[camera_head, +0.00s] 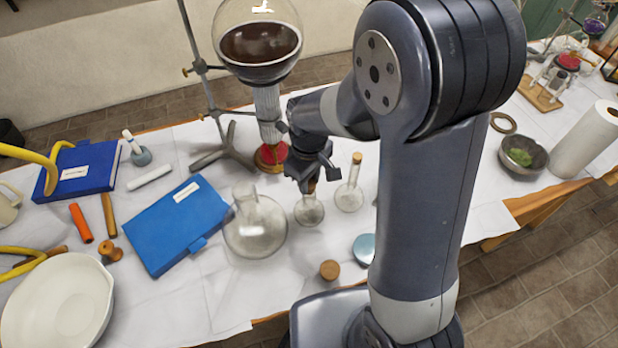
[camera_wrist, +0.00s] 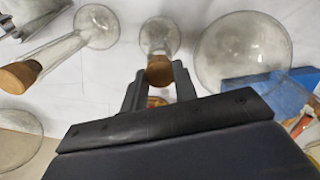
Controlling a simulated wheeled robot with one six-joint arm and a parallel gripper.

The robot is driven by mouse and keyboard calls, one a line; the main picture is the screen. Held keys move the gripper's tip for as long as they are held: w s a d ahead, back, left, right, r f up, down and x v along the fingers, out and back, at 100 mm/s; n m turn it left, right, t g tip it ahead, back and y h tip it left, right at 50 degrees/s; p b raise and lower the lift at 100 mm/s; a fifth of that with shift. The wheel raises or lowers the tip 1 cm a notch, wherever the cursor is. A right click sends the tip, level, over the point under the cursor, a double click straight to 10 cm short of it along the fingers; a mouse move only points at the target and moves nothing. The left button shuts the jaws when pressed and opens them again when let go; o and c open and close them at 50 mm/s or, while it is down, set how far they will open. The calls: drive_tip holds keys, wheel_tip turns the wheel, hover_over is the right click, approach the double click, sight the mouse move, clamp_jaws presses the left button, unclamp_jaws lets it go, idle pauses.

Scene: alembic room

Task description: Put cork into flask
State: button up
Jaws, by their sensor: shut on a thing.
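My gripper (camera_head: 311,180) points down over the small round flask (camera_head: 309,211) at the middle of the table. It is shut on a brown cork (camera_head: 312,187), which also shows between the fingers in the wrist view (camera_wrist: 159,71). The small flask (camera_wrist: 159,37) lies in line with the cork there. I cannot tell whether the cork sits in its neck or just above it. A second small flask (camera_head: 349,197) on the right has a cork (camera_head: 357,158) in its mouth. A large clear flask (camera_head: 255,228) stands to the left.
A wider cork piece (camera_head: 329,270) and a blue-grey round lid (camera_head: 364,249) lie near the front edge. A blue case (camera_head: 178,224) lies left. A metal stand (camera_head: 228,160) with a big dark-filled flask (camera_head: 259,45) rises behind. A white bowl (camera_head: 58,302) is front left.

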drive_tip(key=shift+f+b, duration=1)
drive_tip(key=shift+f, duration=0.1)
idle(3.2)
drive_tip(key=o, duration=1)
drive_tip(key=shift+c, duration=0.2)
drive_tip(key=shift+o, duration=0.6)
drive_tip(key=shift+o, duration=1.4)
drive_tip(key=shift+r, duration=0.15)
drive_tip(key=shift+r+p, duration=2.75)
drive_tip(key=shift+r, duration=0.65)
drive_tip(key=shift+f, duration=0.2)
